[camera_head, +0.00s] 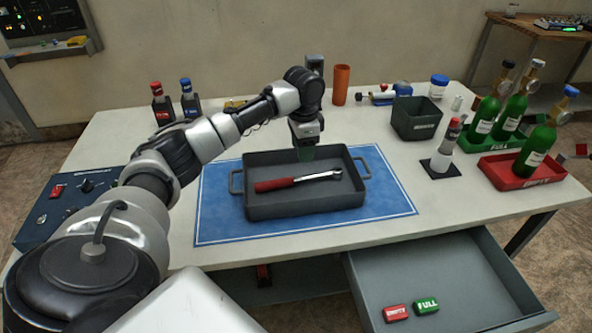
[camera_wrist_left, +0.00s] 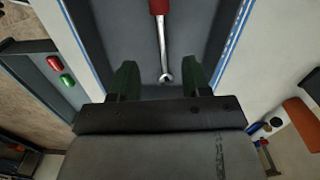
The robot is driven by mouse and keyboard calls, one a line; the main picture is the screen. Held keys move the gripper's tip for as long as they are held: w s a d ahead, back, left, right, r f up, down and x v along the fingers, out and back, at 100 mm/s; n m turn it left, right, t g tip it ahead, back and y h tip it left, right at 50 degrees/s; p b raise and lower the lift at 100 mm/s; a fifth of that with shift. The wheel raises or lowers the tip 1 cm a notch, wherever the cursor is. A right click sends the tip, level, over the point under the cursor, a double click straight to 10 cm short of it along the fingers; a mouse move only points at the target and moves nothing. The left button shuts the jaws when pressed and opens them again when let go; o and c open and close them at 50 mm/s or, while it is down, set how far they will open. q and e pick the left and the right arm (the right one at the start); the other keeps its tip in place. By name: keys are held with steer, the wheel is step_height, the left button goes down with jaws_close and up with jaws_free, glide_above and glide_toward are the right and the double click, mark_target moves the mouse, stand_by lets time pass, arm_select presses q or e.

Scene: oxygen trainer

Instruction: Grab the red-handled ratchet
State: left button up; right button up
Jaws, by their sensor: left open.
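The red-handled ratchet (camera_head: 297,180) lies in a dark grey tray (camera_head: 305,209) with two side handles, on a blue mat. Its red handle points left and its metal head points right in the head view. In the left wrist view the ratchet (camera_wrist_left: 161,42) runs from the top edge down to its metal head, which shows between my fingers in the picture. My left gripper (camera_head: 306,153) is above the far side of the tray, pointing down. Its green fingers are open and empty in the left wrist view (camera_wrist_left: 158,80). My right gripper is not in view.
Green bottles (camera_head: 486,117) stand in green and red trays at the right. A dark bin (camera_head: 416,118) and an orange cylinder (camera_head: 341,85) stand at the back. An open drawer (camera_head: 450,285) at the front holds red and green tags. A control box (camera_head: 72,205) is at left.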

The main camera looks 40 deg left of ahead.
arm_select(q)
glide_above(300, 178)
steer(key=f, duration=0.4)
steer(key=shift+s+d+f, duration=0.1)
steer(key=shift+d+f, duration=0.15)
steer(key=shift+d, duration=0.15)
steer(key=shift+f, duration=0.25)
steer(key=f, duration=0.2)
steer(key=a+f, duration=0.1)
steer(key=f, duration=0.1)
steer(key=shift+f, duration=0.2)
steer(key=shift+d+f, duration=0.1)
steer(key=shift+f, duration=0.35)
jaws_close()
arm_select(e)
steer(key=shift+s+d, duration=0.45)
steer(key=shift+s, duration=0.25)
arm_select(q)
steer(key=shift+r, duration=0.1)
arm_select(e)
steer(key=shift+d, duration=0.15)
